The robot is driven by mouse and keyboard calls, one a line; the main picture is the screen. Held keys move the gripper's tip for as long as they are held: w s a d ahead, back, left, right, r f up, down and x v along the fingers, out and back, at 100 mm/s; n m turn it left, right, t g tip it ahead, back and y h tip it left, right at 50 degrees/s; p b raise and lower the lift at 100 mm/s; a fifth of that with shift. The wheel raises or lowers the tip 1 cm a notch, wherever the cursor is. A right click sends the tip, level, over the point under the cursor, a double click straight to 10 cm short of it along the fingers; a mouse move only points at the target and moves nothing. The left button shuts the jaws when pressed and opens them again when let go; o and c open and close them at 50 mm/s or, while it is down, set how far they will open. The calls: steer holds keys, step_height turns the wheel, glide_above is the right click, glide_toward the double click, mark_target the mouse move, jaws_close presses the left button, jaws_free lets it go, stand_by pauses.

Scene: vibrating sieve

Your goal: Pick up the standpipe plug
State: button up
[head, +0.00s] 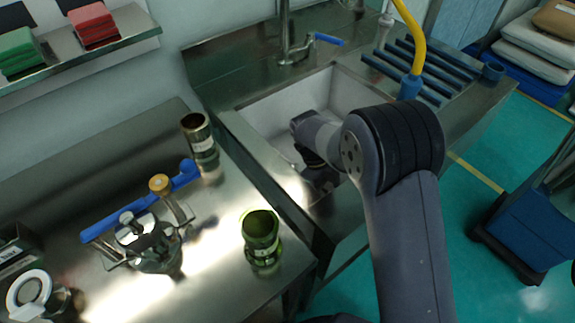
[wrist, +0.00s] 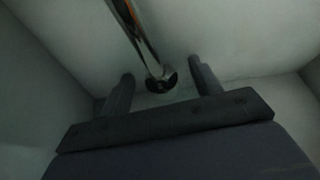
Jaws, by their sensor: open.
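The standpipe plug (wrist: 139,35) shows in the wrist view as a shiny metal tube with a dark round end. It runs from the top edge down to between the two fingers of my gripper (wrist: 160,68). The fingers are open, one on each side of the tube's end, with a visible gap to each. I cannot tell how far the end is from them in depth. In the head view my gripper (head: 318,182) is low in the sink (head: 262,118), partly hidden by my arm. I cannot make out the plug clearly there.
Sink walls close in around my gripper. A tap (head: 286,40) with a blue lever stands behind the sink. A yellow hose (head: 412,35) hangs at the right. A green jar (head: 262,238), a metal cup (head: 198,137) and a clamp device (head: 150,245) stand on the left counter.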

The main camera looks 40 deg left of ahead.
steer(key=shift+c, duration=0.4)
jaws_close()
steer(key=shift+r, duration=0.15)
step_height(320, 180, up, 10)
stand_by(0.5)
